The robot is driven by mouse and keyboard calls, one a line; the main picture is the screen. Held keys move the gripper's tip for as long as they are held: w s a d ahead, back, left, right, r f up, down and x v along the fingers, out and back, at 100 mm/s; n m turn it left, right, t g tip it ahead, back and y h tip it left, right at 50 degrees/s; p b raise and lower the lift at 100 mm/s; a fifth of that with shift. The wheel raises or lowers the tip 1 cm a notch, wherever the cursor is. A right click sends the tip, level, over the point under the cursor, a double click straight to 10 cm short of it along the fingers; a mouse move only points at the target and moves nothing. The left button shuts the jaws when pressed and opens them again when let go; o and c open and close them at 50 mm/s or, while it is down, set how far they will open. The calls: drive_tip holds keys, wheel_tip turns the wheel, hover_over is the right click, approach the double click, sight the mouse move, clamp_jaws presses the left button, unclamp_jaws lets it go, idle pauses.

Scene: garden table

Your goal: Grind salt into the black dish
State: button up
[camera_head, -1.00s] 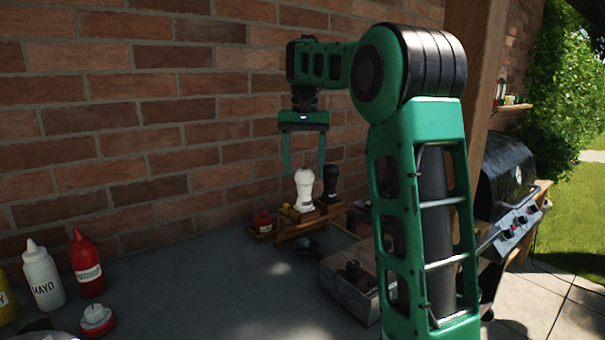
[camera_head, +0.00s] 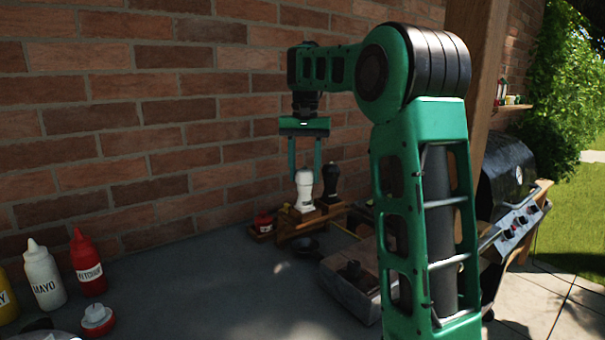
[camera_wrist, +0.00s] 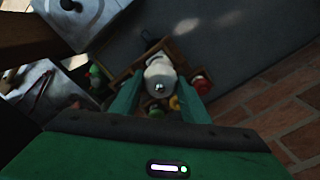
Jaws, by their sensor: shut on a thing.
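A white grinder (camera_head: 304,194), which I take to be the salt mill, stands upright in a wooden rack (camera_head: 292,225) near the brick wall. My gripper (camera_head: 305,172) is above the rack, its two green fingers shut on the top of the white grinder. In the wrist view the grinder's round head (camera_wrist: 160,76) sits between the fingers. A black grinder (camera_head: 330,183) stands close beside it on the right. The small black dish (camera_head: 306,244) is on the table in front of the rack. In the wrist view I cannot clearly tell the dish.
A grey box (camera_head: 347,290) stands right of the dish, partly behind my arm. A small red-topped jar (camera_head: 263,221) is at the rack's left end. Mayo (camera_head: 42,275) and ketchup (camera_head: 88,265) bottles stand at far left. The middle of the table (camera_head: 200,290) is clear.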

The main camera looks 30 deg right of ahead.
drive_tip(key=shift+m, duration=0.6)
drive_tip(key=shift+m, duration=3.9)
drive_tip(key=m, duration=0.4)
drive_tip(key=shift+m, duration=2.2)
drive_tip(key=o, duration=1.1)
drive_tip(key=shift+c, duration=0.2)
